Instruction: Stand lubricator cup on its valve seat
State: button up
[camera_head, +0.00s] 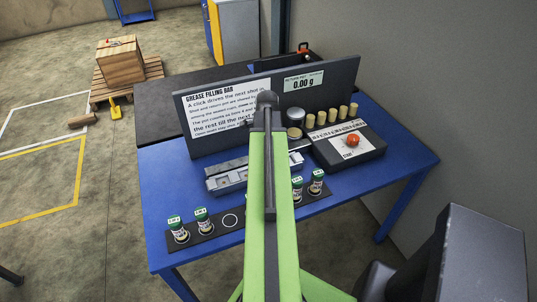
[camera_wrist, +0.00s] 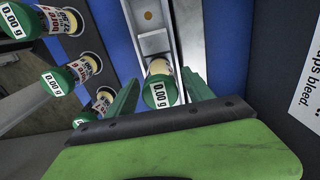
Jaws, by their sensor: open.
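A lubricator cup (camera_wrist: 160,88) with a green cap reading 0.00 g is between the spread fingers of my gripper (camera_wrist: 160,92) in the wrist view. The fingers are open, with a cup on neither side pressed visibly. In the head view the metal rail block (camera_head: 228,177) lies on the blue table, and my arm hides the gripper and this cup.
Several more cups, such as the left one (camera_head: 178,229), stand in a dark strip (camera_head: 208,231) along the table front, with one bare ring between them. A sign panel (camera_head: 225,105) stands behind the rail. A dark box (camera_head: 345,147) with a red button is at right.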

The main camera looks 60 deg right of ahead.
notch_tip(320, 180, up, 12)
jog(key=p, duration=1)
jog(key=shift+f+p, duration=0.15)
jog(key=shift+p, duration=0.25)
jog(key=shift+f, duration=0.1)
jog(key=w+a+n, duration=1.2)
jog(key=w+a, duration=0.5)
jog(key=a, duration=0.5)
jog(key=w+a+n, duration=0.2)
jog(key=a+n, duration=0.4)
jog(key=a, duration=0.7)
jog(key=w+a+n, duration=0.2)
jog(key=a+n, duration=0.5)
jog(key=a, duration=0.7)
jog(key=shift+w+a, duration=0.3)
jog(key=shift+w, duration=0.05)
